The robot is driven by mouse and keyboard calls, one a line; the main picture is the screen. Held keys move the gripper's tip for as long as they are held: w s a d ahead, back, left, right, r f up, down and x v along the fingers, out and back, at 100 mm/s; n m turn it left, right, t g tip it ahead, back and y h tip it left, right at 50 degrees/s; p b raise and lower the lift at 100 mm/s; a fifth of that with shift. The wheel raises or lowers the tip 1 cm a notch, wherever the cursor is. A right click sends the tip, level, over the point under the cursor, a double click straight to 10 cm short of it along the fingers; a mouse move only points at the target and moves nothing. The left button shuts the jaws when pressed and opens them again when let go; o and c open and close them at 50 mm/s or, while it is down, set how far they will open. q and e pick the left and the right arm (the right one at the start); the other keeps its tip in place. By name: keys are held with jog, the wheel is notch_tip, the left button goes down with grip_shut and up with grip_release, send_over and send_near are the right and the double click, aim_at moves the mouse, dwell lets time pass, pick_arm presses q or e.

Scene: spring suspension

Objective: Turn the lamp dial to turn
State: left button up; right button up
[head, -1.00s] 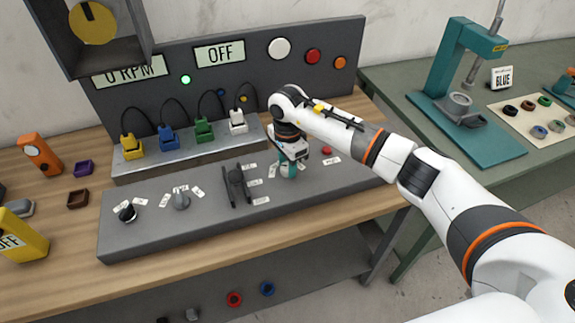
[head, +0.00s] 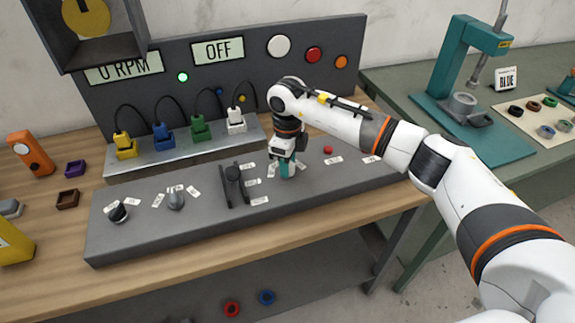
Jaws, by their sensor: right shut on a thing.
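My right gripper (head: 286,168) points down at the grey control panel (head: 215,205), right of the lever. It is shut on a teal dial, mostly hidden between and under the fingers, with small white labels around it. Other controls on the panel are a black knob (head: 118,212) at the left, a grey knob (head: 176,200) beside it, a black slotted lever (head: 233,182) and a small red button (head: 328,150). A display on the back board reads OFF (head: 218,50). My left gripper is not in view.
Yellow (head: 125,147), blue (head: 163,135), green (head: 199,128) and white (head: 236,121) plugs stand on a ledge behind the panel. A board with a lit green light and large round lamps (head: 279,46) rises behind. A green press (head: 470,60) stands at right.

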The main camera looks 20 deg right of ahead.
jog(key=m+b, duration=0.1)
jog(key=m, duration=0.2)
jog(key=shift+m, duration=0.4)
jog(key=m, duration=0.3)
jog(key=shift+m+b, duration=0.3)
jog(key=m, duration=0.3)
jog(key=shift+r+m, duration=0.1)
jog(key=shift+m, duration=0.2)
jog(key=shift+m+b, duration=0.3)
jog(key=shift+m, duration=1.6)
jog(key=o, duration=1)
jog(key=shift+c, duration=0.2)
notch_tip(320, 180, up, 12)
jog(key=b, duration=0.2)
